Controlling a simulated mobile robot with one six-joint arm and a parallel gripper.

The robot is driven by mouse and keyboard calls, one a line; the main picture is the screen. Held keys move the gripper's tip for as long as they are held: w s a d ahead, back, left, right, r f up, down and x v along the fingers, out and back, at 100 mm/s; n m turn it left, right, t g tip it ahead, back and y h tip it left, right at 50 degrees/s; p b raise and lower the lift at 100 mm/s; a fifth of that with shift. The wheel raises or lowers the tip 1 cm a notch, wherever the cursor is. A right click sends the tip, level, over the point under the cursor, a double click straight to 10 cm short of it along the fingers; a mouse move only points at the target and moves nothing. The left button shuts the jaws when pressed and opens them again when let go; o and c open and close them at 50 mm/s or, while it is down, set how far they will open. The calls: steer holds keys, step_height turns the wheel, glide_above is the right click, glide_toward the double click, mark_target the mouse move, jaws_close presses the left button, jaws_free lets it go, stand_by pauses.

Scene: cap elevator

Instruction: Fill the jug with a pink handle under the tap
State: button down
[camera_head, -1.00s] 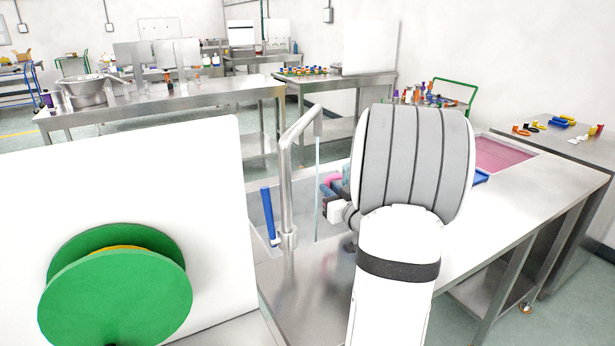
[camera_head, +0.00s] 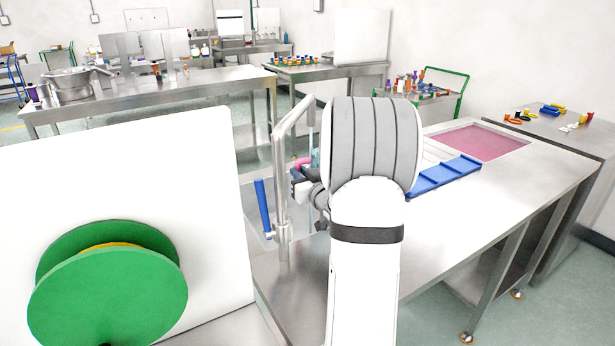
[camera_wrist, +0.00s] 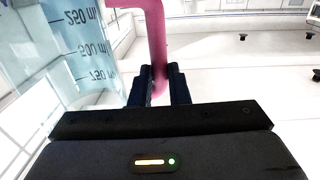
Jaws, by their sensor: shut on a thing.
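The jug is clear and pale blue, with measuring marks; its wall (camera_wrist: 82,45) fills the left of the wrist view. Its pink handle (camera_wrist: 155,40) runs down between the dark fingers of my gripper (camera_wrist: 158,88), which is shut on it. In the head view the pink handle (camera_head: 301,162) and a sliver of the jug (camera_head: 316,155) show beside the tap, left of my arm. The metal tap (camera_head: 283,185) bends over the sink, with its spout end just above the jug in the picture. My arm hides most of the jug, and its water level cannot be told.
A blue upright bar (camera_head: 262,205) stands left of the tap. A white panel (camera_head: 200,170) with a green reel (camera_head: 105,290) blocks the near left. A blue tray (camera_head: 443,177) and a pink-floored basin (camera_head: 482,142) lie right. The counter's (camera_head: 500,190) right front is clear.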

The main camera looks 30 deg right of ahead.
steer(key=w+a+f+b, duration=0.1)
steer(key=w+b, duration=0.1)
steer(key=w, duration=0.4)
steer(key=shift+w+a+f, duration=0.15)
steer(key=shift+w+a, duration=0.1)
steer(key=shift+w, duration=0.05)
steer(key=shift+d, duration=0.1)
stand_by(0.5)
steer(key=shift+w+d, duration=0.1)
steer(key=shift+d, duration=0.4)
steer(key=shift+a, duration=0.15)
steer(key=shift+a+b, duration=0.45)
steer(key=shift+b, duration=0.15)
steer(key=shift+d, duration=0.1)
